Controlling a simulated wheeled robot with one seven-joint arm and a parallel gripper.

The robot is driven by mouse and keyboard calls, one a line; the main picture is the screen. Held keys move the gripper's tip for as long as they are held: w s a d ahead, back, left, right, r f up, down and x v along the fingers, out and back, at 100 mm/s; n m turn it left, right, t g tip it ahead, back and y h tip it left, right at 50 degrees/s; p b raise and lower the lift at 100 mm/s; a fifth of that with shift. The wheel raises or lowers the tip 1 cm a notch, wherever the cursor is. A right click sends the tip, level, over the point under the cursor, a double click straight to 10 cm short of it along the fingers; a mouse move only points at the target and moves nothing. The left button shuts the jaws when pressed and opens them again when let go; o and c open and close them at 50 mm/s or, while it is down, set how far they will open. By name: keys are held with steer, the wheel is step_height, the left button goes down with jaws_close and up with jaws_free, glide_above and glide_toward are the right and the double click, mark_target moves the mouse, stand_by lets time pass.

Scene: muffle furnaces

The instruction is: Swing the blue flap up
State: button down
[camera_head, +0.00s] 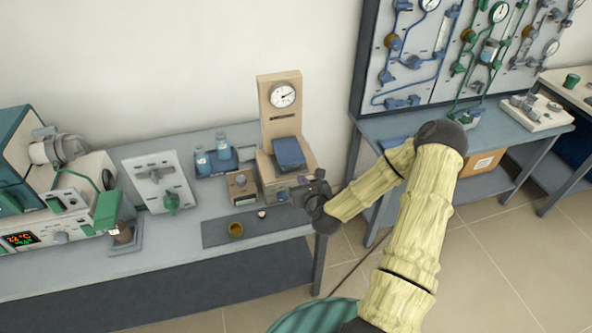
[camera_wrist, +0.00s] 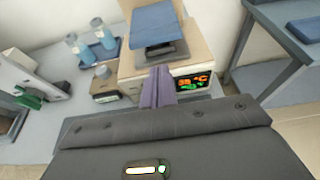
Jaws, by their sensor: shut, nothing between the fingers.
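The blue flap (camera_head: 289,153) is a flat blue panel on the tan box-shaped device (camera_head: 270,180), below a round dial on its upright back. In the wrist view the blue flap (camera_wrist: 158,22) lies over the top of the box, with a dark edge showing beneath its near side. My gripper (camera_head: 308,190) is at the front right of the device. In the wrist view the narrow fingers of my gripper (camera_wrist: 158,88) are together and empty, below the flap's near edge and beside the lit display (camera_wrist: 193,82). I cannot tell whether the fingertips touch the device.
A grey panel with a green valve (camera_head: 172,202) stands further left. Floor separates this bench from another at right.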

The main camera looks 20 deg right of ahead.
mark_target(288, 153)
steer(key=p+x, duration=0.1)
steer(key=x, duration=0.7)
steer(key=shift+p, duration=0.3)
steer(key=shift+d, duration=0.1)
